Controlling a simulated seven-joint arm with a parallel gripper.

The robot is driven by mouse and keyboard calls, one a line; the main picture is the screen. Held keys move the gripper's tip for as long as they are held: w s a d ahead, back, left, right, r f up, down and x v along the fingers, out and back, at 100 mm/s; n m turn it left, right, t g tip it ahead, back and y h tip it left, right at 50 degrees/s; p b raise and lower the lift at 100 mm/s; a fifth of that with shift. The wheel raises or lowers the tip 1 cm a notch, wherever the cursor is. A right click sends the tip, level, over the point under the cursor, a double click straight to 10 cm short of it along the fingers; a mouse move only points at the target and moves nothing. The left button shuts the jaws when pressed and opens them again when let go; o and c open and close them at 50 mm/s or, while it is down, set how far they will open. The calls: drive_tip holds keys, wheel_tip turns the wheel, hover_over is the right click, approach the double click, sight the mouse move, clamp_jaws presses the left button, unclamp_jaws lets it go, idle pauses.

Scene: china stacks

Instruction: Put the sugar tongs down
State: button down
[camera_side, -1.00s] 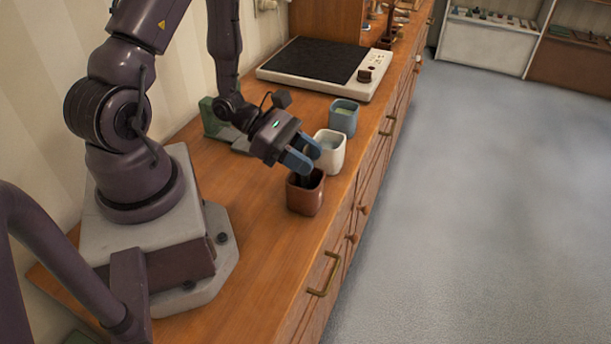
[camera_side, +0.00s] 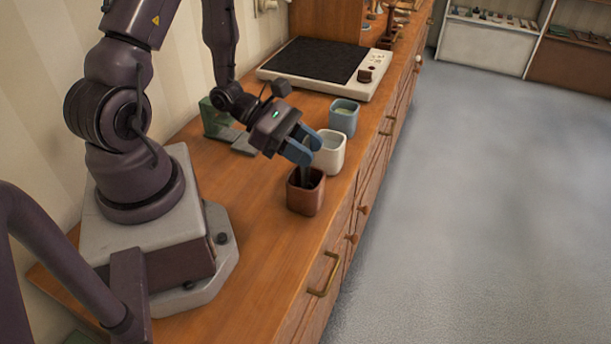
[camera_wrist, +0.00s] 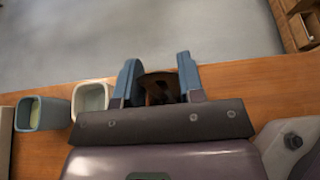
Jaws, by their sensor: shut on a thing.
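My gripper (camera_side: 308,149) is above the brown cup (camera_side: 306,197), its blue fingers pointing down toward it. The fingers are shut on the sugar tongs (camera_side: 306,178), a thin dark piece that hangs from the fingertips with its lower end inside the cup's mouth. The cup hides that lower end. In the wrist view, my gripper (camera_wrist: 159,78) has the brown cup (camera_wrist: 150,78) showing between its blue fingers. Dark shapes there blend together, so the tongs' outline is unclear.
A white cup (camera_side: 329,153) stands just behind the brown one, and a blue-grey cup (camera_side: 343,118) with something green inside is beyond it. A hob (camera_side: 315,62) lies farther back. A green block (camera_side: 213,117) is near the wall. The counter's front edge is close to the cups.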

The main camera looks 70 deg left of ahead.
sight(307, 138)
drive_tip(key=shift+r, duration=1.75)
drive_tip(key=shift+r, duration=0.1)
drive_tip(key=shift+w+d+r, duration=0.1)
drive_tip(key=shift+r, duration=0.15)
drive_tip(key=w+d+r+n+t+y, duration=0.3)
drive_tip(key=w+r+n+y, duration=0.2)
drive_tip(key=w+r, duration=0.9)
drive_tip(key=w+a+f+n+y, duration=0.2)
drive_tip(key=a+f, duration=0.4)
drive_tip(key=a, duration=0.5)
drive_tip(key=w+a+f+n+y, duration=0.2)
drive_tip(key=a+f, duration=0.5)
drive_tip(key=a, duration=0.5)
drive_tip(key=shift+t, duration=0.4)
